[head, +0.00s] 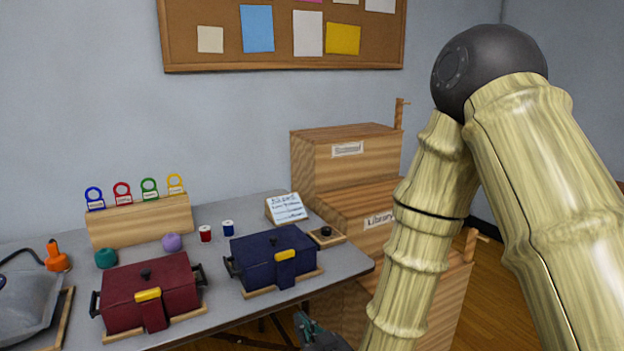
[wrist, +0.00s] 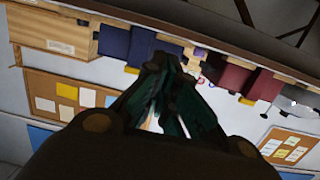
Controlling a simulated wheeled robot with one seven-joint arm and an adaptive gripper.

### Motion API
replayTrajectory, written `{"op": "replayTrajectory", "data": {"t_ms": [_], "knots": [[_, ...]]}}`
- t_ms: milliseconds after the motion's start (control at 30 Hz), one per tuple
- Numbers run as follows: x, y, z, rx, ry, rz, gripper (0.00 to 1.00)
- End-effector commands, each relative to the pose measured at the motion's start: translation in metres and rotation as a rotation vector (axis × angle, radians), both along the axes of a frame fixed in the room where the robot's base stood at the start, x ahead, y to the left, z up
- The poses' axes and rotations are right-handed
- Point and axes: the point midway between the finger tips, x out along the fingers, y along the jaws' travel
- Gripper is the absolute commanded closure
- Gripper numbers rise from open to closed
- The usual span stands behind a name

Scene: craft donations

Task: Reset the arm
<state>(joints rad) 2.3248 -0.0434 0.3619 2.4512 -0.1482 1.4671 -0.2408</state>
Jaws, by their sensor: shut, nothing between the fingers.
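My gripper (head: 312,328) shows at the bottom edge of the head view, in front of the table's near right edge. Only part of it is in that view, and the rest is cut off below. In the wrist view my gripper's dark green fingers (wrist: 168,95) come together at the tips, with nothing held between them. My arm rises at the right of the head view and hides part of the wooden boxes there.
The grey table (head: 225,312) bears a red box (head: 175,287), a blue box (head: 262,262), thread spools, yarn balls and a wooden rack (head: 140,222) with colored tags. Stepped wooden boxes (head: 345,160) stand right of it. A corkboard (head: 280,68) hangs behind.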

Motion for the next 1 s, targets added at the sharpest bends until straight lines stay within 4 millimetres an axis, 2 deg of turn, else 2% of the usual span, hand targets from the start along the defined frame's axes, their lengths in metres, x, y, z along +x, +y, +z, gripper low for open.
{"op": "replayTrajectory", "data": {"t_ms": [167,267,400,467,600,800,1000], "knots": [[-0.012,-0.03,-0.069,-0.042,0.179,-0.044,1.0],[-0.029,-0.053,-0.12,-0.074,0.316,-0.077,1.0],[-0.062,-0.086,-0.187,-0.115,0.512,-0.126,1.0],[-0.079,-0.101,-0.213,-0.134,0.596,-0.15,1.0],[-0.125,-0.136,-0.269,-0.175,0.789,-0.207,1.0],[-0.202,-0.183,-0.331,-0.231,1.051,-0.29,1.0],[-0.264,-0.217,-0.363,-0.272,1.236,-0.358,1.0]]}}
